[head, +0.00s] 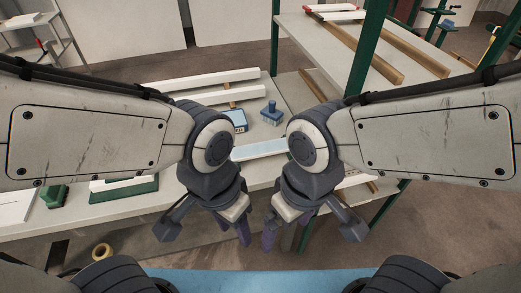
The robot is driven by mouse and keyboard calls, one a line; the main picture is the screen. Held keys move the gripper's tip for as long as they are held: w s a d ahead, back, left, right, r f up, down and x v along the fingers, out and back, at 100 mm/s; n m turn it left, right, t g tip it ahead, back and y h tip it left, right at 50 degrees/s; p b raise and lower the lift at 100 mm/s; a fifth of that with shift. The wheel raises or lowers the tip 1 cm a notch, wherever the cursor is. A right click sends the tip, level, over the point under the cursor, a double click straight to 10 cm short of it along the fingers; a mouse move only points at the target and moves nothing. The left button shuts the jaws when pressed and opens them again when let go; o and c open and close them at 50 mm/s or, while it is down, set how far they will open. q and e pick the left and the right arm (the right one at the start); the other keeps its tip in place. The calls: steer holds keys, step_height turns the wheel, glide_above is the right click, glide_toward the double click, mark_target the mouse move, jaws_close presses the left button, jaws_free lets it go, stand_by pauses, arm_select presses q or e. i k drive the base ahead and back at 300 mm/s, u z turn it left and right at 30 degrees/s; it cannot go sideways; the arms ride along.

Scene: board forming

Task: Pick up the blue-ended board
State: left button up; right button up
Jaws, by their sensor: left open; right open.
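A pale board (259,149) with a light blue top lies on the workbench between my two arms. I cannot tell clearly whether it is the blue-ended board, as my wrists crowd both its ends. My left gripper (240,232) is open and empty, pointing down in front of the bench edge, nearer to me than the board. My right gripper (272,236) is open and empty beside it, also pointing down. Neither gripper touches the board.
The workbench (120,208) holds long white boards (205,80), a blue-handled brush (271,114), a small blue box (237,118) and a green block (54,195). A green-framed shelf (357,58) with wooden strips stands behind right. A tape roll (102,251) lies below.

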mark_target(277, 145)
steer(key=z, duration=1.7)
steer(key=i, duration=0.75)
steer(key=u, duration=3.25)
